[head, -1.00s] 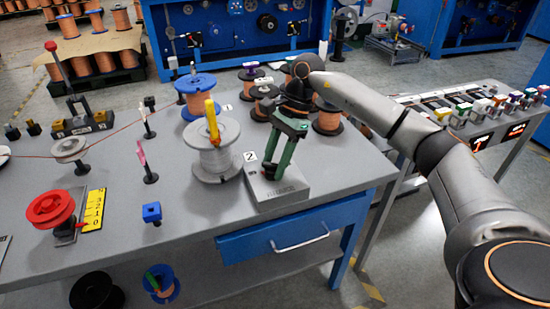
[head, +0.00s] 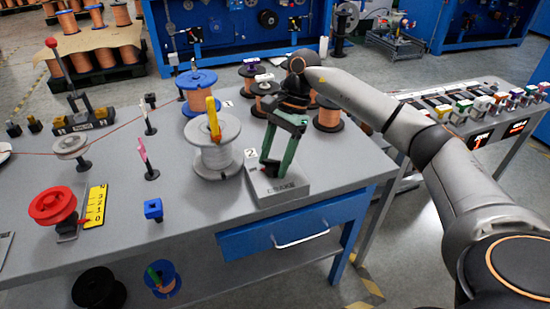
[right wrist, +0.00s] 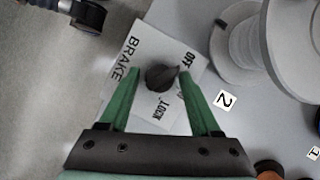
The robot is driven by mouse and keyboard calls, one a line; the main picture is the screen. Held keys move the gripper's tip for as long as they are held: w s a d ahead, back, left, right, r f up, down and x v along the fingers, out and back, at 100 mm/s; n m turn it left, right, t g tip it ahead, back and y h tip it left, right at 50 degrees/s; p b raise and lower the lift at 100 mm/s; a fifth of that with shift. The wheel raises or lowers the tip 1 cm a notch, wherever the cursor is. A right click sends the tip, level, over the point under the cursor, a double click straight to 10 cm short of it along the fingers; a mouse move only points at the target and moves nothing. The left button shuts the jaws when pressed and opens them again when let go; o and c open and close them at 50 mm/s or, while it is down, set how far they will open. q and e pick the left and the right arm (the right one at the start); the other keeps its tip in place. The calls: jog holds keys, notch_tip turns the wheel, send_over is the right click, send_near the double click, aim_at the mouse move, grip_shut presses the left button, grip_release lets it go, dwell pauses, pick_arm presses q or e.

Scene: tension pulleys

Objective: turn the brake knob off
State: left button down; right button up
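The brake box (head: 290,186) is a small grey block near the table's front right edge. Its top plate (right wrist: 150,45) reads BRAKE, OFF and LOCK in the right wrist view. The black knob (right wrist: 160,78) sits on this plate, its pointed end towards the upper right, near the word OFF. My right gripper (right wrist: 160,75) is open, with its green fingers either side of the knob. The right finger is close to the knob's tip; I cannot tell whether it touches. In the head view my right gripper (head: 276,165) reaches down over the box. My left gripper is not in view.
A grey spool (head: 216,155) stands just left of the box. A blue spool (head: 198,93) with copper wire and several dark spools stand behind. A red wheel (head: 52,205) and a yellow scale plate (head: 94,207) are at the left. A blue drawer (head: 290,228) hangs below.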

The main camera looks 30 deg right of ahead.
jog(key=shift+o, duration=0.7)
jog(key=shift+d+r, duration=0.15)
jog(key=shift+r, duration=0.1)
jog(key=p+v, duration=0.1)
jog(key=v, duration=0.3)
jog(key=shift+d+r, duration=0.1)
jog(key=shift+r, duration=0.25)
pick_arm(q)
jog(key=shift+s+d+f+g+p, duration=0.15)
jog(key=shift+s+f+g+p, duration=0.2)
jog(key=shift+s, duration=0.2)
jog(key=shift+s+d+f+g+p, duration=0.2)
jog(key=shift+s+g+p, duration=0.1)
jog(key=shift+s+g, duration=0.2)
pick_arm(e)
jog(key=v, duration=0.7)
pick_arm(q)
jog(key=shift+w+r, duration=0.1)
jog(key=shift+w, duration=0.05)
pick_arm(e)
jog(key=shift+d, duration=0.1)
